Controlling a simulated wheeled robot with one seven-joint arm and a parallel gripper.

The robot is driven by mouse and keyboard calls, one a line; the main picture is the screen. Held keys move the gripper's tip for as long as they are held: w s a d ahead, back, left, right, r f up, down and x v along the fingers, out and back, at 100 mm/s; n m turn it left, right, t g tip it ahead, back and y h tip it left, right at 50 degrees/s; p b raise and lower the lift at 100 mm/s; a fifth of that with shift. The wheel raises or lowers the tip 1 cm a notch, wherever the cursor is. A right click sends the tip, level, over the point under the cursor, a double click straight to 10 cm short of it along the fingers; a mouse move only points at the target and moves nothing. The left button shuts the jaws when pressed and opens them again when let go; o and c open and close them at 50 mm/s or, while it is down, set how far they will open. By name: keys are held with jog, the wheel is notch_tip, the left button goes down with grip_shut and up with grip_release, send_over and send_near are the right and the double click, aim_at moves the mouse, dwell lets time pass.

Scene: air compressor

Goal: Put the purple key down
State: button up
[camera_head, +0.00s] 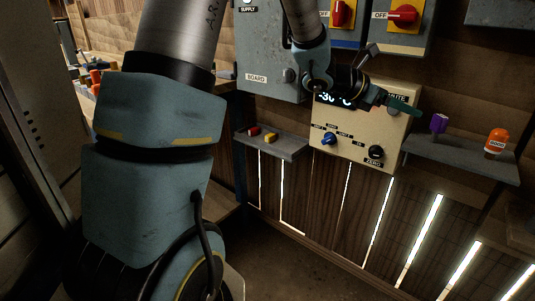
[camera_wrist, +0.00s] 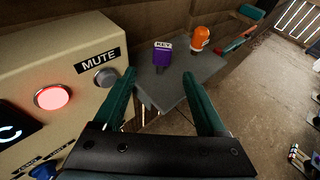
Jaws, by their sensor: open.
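The purple key (camera_head: 438,122) stands upright on the left part of the grey shelf (camera_head: 470,158), right of the beige control box. In the wrist view the purple key (camera_wrist: 163,58) has a white KEY label on top and stands on the shelf (camera_wrist: 175,92), beyond the fingertips. My gripper (camera_head: 398,104) is in front of the box's right side. In the wrist view my gripper (camera_wrist: 158,88) has its two green fingers apart with nothing between them. The key lies ahead of the gap and does not touch either finger.
An orange knobbed object (camera_head: 497,140) stands right of the key on the same shelf. The beige control box (camera_head: 350,145) has a display, a red-lit button (camera_wrist: 53,97), a grey MUTE button (camera_wrist: 106,77) and knobs. A smaller shelf (camera_head: 285,150) at left holds red and yellow pieces.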

jog(key=w+a+f+n+t+y, duration=0.2)
jog(key=w+a+n+y, duration=0.1)
jog(key=a+n, duration=0.55)
jog(key=w+a+f+n+t+y, duration=0.2)
jog(key=w+a+n+t+y, duration=0.15)
jog(key=a+n, duration=0.45)
jog(key=w+a+f+n+t+y, duration=0.2)
jog(key=w+a+n, duration=0.2)
jog(key=a+n, duration=0.45)
jog(key=s+a+f+n+g+y, duration=0.1)
jog(key=s+a+f+n+y, duration=0.1)
jog(key=s+a+n, duration=0.35)
jog(key=s+a+f+n+g+y, duration=0.25)
jog(key=a+n, duration=0.35)
jog(key=n, duration=0.4)
jog(key=s+a+f+n+g, duration=0.2)
jog(key=s+a+n, duration=0.3)
jog(key=s+n, duration=0.4)
jog(key=n+g, duration=0.1)
jog(key=n, duration=0.1)
jog(key=shift+s+f+n+y, duration=0.25)
jog(key=shift+f+n+y, duration=0.1)
jog(key=shift+y, duration=0.05)
notch_tip(320, 180, up, 11)
jog(key=p, duration=1.1)
jog(key=shift+r, duration=0.2)
